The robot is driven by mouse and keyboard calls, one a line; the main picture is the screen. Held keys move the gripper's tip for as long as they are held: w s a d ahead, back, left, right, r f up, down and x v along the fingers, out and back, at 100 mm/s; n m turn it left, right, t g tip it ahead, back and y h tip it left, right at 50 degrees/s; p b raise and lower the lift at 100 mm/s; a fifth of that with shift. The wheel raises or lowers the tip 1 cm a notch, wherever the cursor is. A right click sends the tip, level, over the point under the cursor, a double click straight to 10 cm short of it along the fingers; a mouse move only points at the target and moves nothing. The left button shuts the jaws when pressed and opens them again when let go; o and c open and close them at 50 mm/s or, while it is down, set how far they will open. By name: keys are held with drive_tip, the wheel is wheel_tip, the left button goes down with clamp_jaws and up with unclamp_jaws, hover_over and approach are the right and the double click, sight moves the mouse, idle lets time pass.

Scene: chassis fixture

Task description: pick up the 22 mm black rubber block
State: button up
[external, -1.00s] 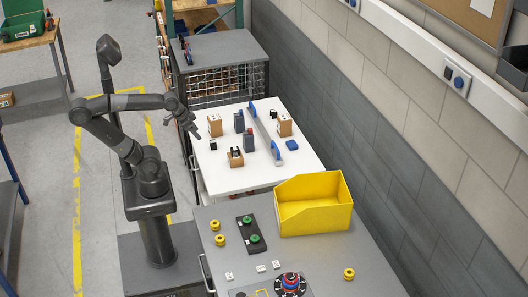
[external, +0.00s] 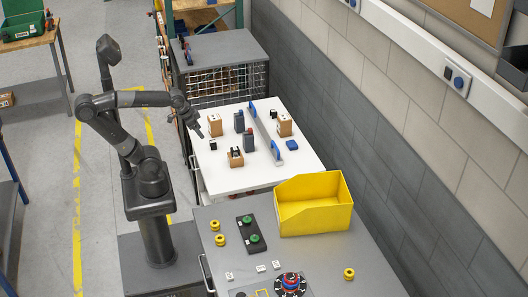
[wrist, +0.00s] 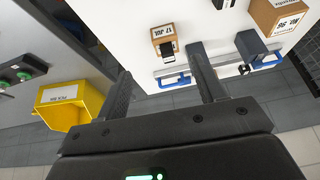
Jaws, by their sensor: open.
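Several small black pieces stand on the white table (external: 225,182), and I cannot tell by size which is the 22 mm rubber block. One small black block (external: 213,145) with a pale top is near the table's left edge. Another black piece (external: 273,114) is near the back. My gripper (external: 197,129) is open and empty above the table's left edge. In the wrist view its fingers (wrist: 162,60) are spread wide. A black piece with a white label (wrist: 226,4) is cut off at the top edge there.
Cardboard boxes (external: 215,125) (external: 285,125) and dark grey boxes (external: 239,122) (external: 248,142) stand close around. A bar with blue ends (external: 264,132) crosses the table. A yellow bin (external: 314,205) stands on the nearer grey bench.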

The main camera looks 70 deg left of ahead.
drive_tip(key=w+a+f+g, duration=0.2)
drive_tip(key=w+a+f, duration=0.2)
drive_tip(key=w+a, duration=0.25)
drive_tip(key=g, duration=0.3)
approach(213, 142)
drive_tip(key=shift+s+a, duration=0.25)
drive_tip(key=shift+a, duration=0.35)
wheel_tip(213, 142, down, 5)
drive_tip(key=shift+r, duration=0.1)
drive_tip(key=shift+w+d+f, duration=0.15)
drive_tip(key=shift+f, duration=1.3)
drive_tip(key=shift+w+d+f, duration=0.1)
drive_tip(key=shift+d+f, duration=0.05)
drive_tip(key=shift+f, duration=1.3)
drive_tip(key=shift+c, duration=0.4)
drive_tip(key=c, duration=1)
